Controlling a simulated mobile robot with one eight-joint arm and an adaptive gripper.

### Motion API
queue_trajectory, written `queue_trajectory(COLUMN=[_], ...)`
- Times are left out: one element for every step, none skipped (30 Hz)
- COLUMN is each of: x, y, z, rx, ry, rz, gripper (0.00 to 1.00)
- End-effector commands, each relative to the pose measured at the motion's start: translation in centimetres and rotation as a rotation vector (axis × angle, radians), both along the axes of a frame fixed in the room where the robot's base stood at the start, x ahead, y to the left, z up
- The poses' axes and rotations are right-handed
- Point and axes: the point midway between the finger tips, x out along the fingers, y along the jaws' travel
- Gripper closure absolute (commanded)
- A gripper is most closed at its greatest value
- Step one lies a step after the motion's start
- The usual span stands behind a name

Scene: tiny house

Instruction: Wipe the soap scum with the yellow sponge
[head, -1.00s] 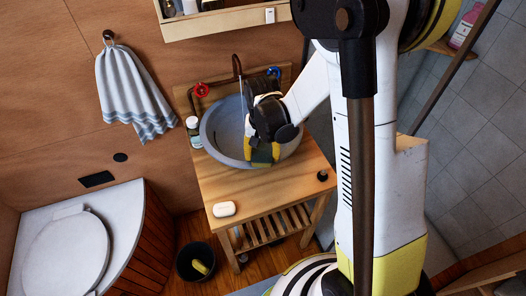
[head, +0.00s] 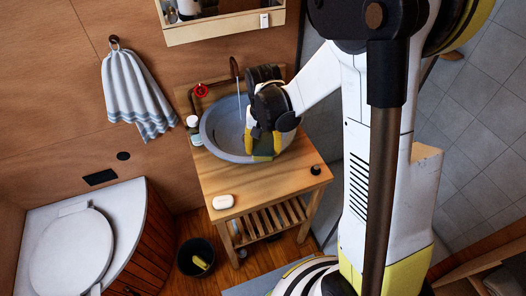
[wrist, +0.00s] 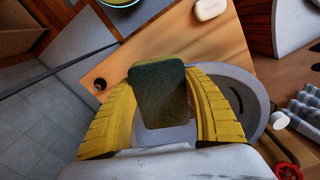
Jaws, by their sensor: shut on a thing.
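My gripper (head: 263,139) is over the front right part of the round grey basin (head: 207,130) on the wooden washstand. In the wrist view its yellow fingers (wrist: 162,100) are on either side of the sponge (wrist: 158,97) and shut on it. The sponge's dark green face is towards the wrist camera, with a thin yellow edge at its top. The sponge also shows below the gripper in the head view (head: 264,148). The soap scum cannot be made out. The gripper and sponge hide part of the basin, and I cannot tell whether the sponge touches it.
A small bottle (head: 194,132) stands left of the basin. White soap (head: 222,202) and a small black object (head: 315,170) are on the washstand's front. A tap (head: 236,68) rises behind the basin. A bin (head: 195,258) stands on the floor beside the toilet (head: 70,250).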

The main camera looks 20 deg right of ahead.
Motion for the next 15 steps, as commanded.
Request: queue_trajectory(x=[0.1, 0.1, 0.2, 0.2, 0.3, 0.3, 0.3, 0.4, 0.4, 0.4, 0.4, 0.4, 0.4, 0.4, 0.4], y=[-0.1, -0.1, -0.1, -0.1, -0.2, -0.2, -0.2, -0.2, -0.2, -0.2, -0.2, -0.2, -0.2, -0.2, -0.2], z=[0.7, 1.0, 1.4, 1.6, 1.8, 2.0, 2.2, 2.3, 2.3, 2.3, 2.3, 2.3, 2.3, 2.3, 2.3], rx=[0.0, 0.0, 0.0, 0.0, 0.0, 0.0, 0.0, 0.0, 0.0, 0.0, 0.0, 0.0, 0.0, 0.0, 0.0], ry=[0.0, 0.0, 0.0, 0.0, 0.0, 0.0, 0.0, 0.0, 0.0, 0.0, 0.0, 0.0, 0.0, 0.0, 0.0], rz=[0.0, 0.0, 0.0, 0.0, 0.0, 0.0, 0.0, 0.0, 0.001, 0.001, 0.001, 0.001, 0.001, 0.001, 0.001], gripper=[0.83, 0.83, 0.83, 0.83, 0.83, 0.83, 0.83, 0.83, 0.83, 0.83, 0.83, 0.83, 0.83, 0.83, 0.83])
